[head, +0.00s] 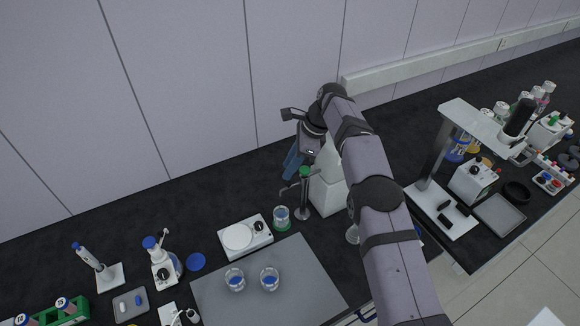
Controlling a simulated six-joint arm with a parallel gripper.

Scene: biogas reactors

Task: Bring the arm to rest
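My arm rises from the bottom right of the head view, bends at the top near the wall and turns down at the wrist. My gripper (293,165) hangs below the dark wrist, above the back of the bench. It is small and partly hidden, so I cannot tell whether it is open or shut, and I see nothing clearly held in it. A white box-shaped device (327,187) stands just right of the gripper, partly behind my arm. A stand with a green top (304,188) is in front of it.
Two beakers with blue contents (235,280) (269,279) stand on a grey mat (310,275). A white scale (246,236) and another beaker (281,217) are behind it. The back left of the black bench is clear.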

